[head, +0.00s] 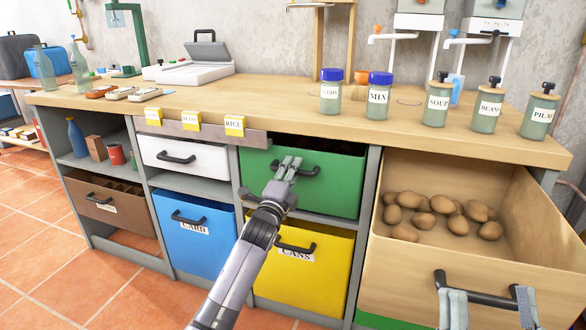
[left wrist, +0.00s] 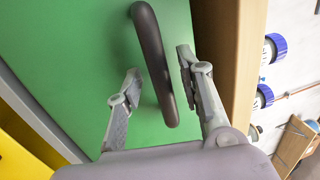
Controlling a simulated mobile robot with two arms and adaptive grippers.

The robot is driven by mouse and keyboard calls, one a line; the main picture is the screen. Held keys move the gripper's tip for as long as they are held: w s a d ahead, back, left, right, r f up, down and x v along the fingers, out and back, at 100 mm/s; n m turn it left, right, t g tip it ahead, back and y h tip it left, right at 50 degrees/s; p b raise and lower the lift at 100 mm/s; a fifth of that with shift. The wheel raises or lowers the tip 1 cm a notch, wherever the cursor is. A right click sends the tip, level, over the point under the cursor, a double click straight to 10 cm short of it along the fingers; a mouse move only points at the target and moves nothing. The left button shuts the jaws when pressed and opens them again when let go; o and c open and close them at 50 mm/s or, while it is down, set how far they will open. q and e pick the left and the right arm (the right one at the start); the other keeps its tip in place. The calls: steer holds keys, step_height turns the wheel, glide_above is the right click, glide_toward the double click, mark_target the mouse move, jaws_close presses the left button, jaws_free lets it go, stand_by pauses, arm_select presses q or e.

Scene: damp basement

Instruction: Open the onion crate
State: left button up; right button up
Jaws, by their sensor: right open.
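A green crate front (head: 335,188) with a dark handle (head: 312,172) is in the middle of the bench; I read no onion label on it. A dark gap shows above its front. My left gripper (head: 287,165) is at this handle. In the left wrist view the handle (left wrist: 157,75) passes between the open fingers (left wrist: 160,72), with gaps visible on both sides. My right gripper (head: 488,302) is open, its fingers spread along the dark handle (head: 470,290) of a wooden crate (head: 410,270), which stands pulled out with several brown, potato-like vegetables (head: 440,210) inside.
A yellow crate (head: 330,265) labelled CANS is below the green one; blue (head: 195,240) and white (head: 190,155) crates are to the left. Several labelled jars (head: 378,100) stand on the wooden worktop (head: 270,95) above. Tiled floor (head: 35,240) is clear at the left.

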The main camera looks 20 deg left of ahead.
arm_select(q)
steer(key=shift+w, duration=0.1)
steer(key=shift+r, duration=0.1)
steer(key=shift+c, duration=0.2)
jaws_close()
stand_by(0.6)
